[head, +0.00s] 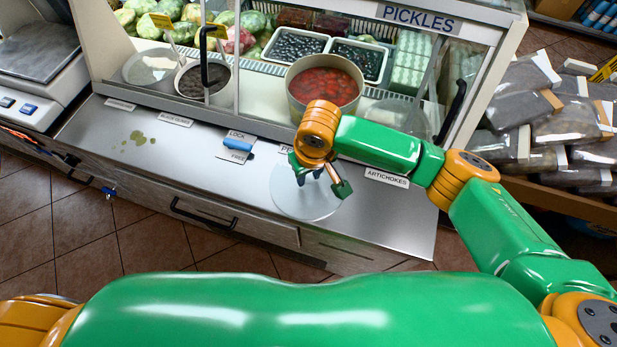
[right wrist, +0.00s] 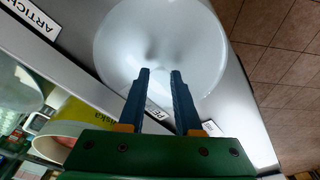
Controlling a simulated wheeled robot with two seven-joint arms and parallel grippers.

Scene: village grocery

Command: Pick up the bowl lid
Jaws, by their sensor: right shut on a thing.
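The bowl lid (head: 300,206) is a pale, translucent round disc over the steel counter, near its front edge. It also fills the upper middle of the right wrist view (right wrist: 190,35). My right gripper (head: 318,176) is above the lid and shut on it near its centre. In the right wrist view its two blue fingers (right wrist: 160,75) point at the middle of the lid, with a small gap between them; the gripped part is hard to make out. I cannot tell whether the lid touches the counter. My left gripper is not in view.
An uncovered bowl of red food (head: 291,100) stands behind my right gripper, with other bowls beside it. A glass-fronted case rises behind. Labels and a blue-handled object (head: 238,145) lie left of the lid. A scale (head: 40,80) stands far left.

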